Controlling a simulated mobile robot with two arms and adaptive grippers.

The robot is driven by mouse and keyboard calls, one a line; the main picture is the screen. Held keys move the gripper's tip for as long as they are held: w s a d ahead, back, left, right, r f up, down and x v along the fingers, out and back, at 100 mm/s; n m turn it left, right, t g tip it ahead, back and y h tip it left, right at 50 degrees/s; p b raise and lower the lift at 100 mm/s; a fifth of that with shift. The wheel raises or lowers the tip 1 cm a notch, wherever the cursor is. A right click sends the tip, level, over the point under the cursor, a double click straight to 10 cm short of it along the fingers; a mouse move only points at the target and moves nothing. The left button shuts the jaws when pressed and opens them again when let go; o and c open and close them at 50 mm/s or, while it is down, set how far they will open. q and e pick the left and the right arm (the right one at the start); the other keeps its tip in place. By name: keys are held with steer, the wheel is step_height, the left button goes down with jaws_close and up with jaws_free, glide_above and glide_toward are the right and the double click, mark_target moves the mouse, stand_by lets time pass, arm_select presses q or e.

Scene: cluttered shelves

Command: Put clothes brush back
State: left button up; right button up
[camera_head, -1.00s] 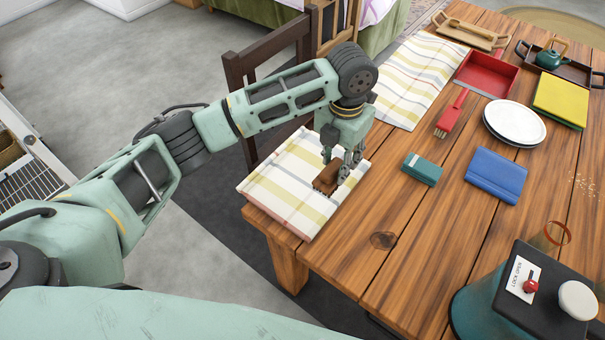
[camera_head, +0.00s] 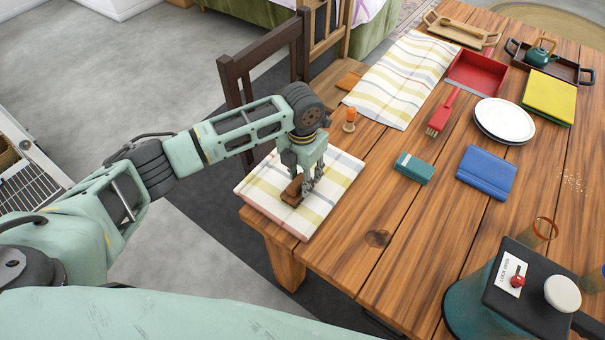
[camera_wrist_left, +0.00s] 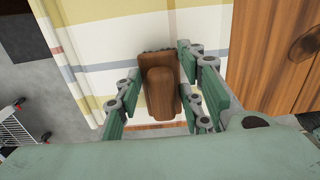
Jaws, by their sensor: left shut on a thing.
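The clothes brush (camera_head: 293,190) is a small brown wooden block with a raised handle and dark bristles. It is over the striped cloth (camera_head: 262,186) at the table's near left corner. My left gripper (camera_head: 302,184) points down and is shut on the brush. In the left wrist view the brush (camera_wrist_left: 160,88) sits between the green fingers (camera_wrist_left: 158,95), with the cloth (camera_wrist_left: 100,45) beneath. I cannot tell whether the brush touches the cloth. My right gripper is not in view.
Behind lie a second striped cloth (camera_head: 405,80), an orange-topped shaker (camera_head: 349,120), a red brush (camera_head: 442,113) and a red dustpan (camera_head: 478,75). A teal box (camera_head: 414,168) and a blue book (camera_head: 487,172) lie to the right. Chairs (camera_head: 265,75) stand at the table's left edge.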

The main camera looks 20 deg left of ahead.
mark_target(302, 176)
arm_select(q)
steer(key=o, duration=1.3)
steer(key=shift+f, duration=0.15)
step_height(302, 176, up, 12)
steer(key=shift+r+b, duration=0.2)
steer(key=shift+b, duration=0.4)
